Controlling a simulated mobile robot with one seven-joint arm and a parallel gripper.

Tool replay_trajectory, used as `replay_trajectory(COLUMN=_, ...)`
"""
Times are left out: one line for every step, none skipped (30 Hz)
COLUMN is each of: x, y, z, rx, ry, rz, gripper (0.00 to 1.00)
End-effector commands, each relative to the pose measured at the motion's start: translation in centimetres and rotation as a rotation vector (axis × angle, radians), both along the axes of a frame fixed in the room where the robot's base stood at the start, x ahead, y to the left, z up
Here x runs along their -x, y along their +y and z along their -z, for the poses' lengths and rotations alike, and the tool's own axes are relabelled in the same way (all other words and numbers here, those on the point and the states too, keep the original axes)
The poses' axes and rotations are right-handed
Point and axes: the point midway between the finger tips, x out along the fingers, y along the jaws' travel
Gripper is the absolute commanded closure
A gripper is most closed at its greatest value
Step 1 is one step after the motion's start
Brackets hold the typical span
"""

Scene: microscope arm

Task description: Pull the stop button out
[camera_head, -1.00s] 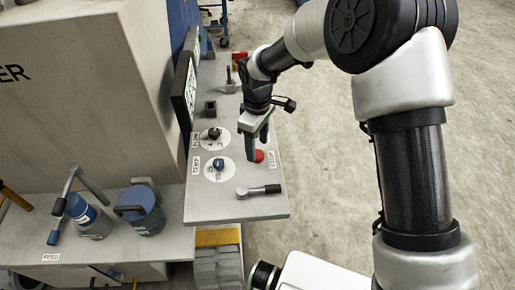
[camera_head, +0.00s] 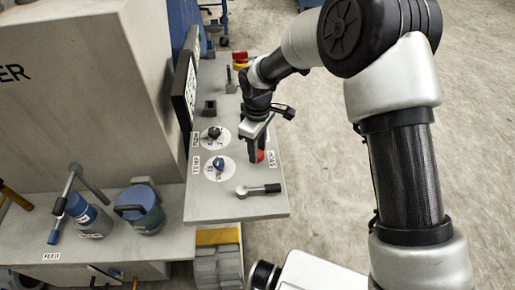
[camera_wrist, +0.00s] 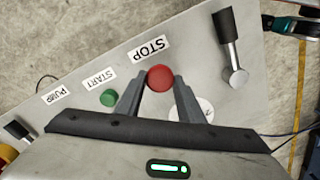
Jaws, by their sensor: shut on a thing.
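The red round stop button (camera_wrist: 160,78) sits on the grey panel just below the white STOP label (camera_wrist: 149,49) in the wrist view. My gripper (camera_wrist: 157,84) has one finger on each side of the button and is shut on it. In the head view the button (camera_head: 260,156) is partly hidden by my gripper (camera_head: 257,155), which reaches down to the panel from above. How far the button stands out from the panel cannot be told.
A green START button (camera_wrist: 108,98) lies left of the stop button. A black-handled lever (camera_wrist: 229,38) stands to the right. Two dials, a blue-knobbed one (camera_head: 219,164) and a black-knobbed one (camera_head: 214,133), are on the panel (camera_head: 220,205). Open floor lies right of it.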

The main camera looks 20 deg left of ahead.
Motion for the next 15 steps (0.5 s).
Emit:
replay_trajectory(x=-0.1, y=0.0, z=-0.6, rx=-0.001, ry=-0.001, rz=0.001, gripper=1.00)
replay_trajectory(x=-0.1, y=0.0, z=-1.0, rx=-0.001, ry=-0.002, rz=0.001, gripper=1.00)
replay_trajectory(x=-0.1, y=0.0, z=-1.4, rx=-0.002, ry=-0.002, rz=0.001, gripper=1.00)
replay_trajectory(x=-0.1, y=0.0, z=-1.6, rx=-0.001, ry=-0.002, rz=0.001, gripper=1.00)
replay_trajectory(x=-0.1, y=0.0, z=-1.7, rx=-0.001, ry=-0.001, rz=0.001, gripper=1.00)
replay_trajectory(x=0.0, y=0.0, z=-1.6, rx=0.000, ry=-0.001, rz=0.001, gripper=1.00)
replay_trajectory(x=-0.1, y=0.0, z=-1.6, rx=0.000, ry=-0.001, rz=0.000, gripper=1.00)
replay_trajectory(x=-0.1, y=0.0, z=-1.6, rx=-0.001, ry=-0.001, rz=0.000, gripper=1.00)
replay_trajectory(x=-0.1, y=0.0, z=-1.7, rx=-0.001, ry=-0.001, rz=0.001, gripper=1.00)
replay_trajectory(x=-0.1, y=0.0, z=-1.7, rx=-0.001, ry=-0.002, rz=0.000, gripper=1.00)
replay_trajectory(x=-0.1, y=0.0, z=-1.7, rx=-0.001, ry=-0.002, rz=0.000, gripper=1.00)
replay_trajectory(x=-0.1, y=0.0, z=-1.7, rx=-0.001, ry=-0.002, rz=0.000, gripper=0.59)
replay_trajectory(x=-0.1, y=0.0, z=-1.7, rx=-0.001, ry=-0.002, rz=0.000, gripper=0.54)
replay_trajectory(x=-0.1, y=0.0, z=-1.7, rx=-0.001, ry=-0.002, rz=0.000, gripper=0.49)
replay_trajectory(x=-0.1, y=0.0, z=-1.7, rx=-0.001, ry=-0.001, rz=0.000, gripper=0.46)
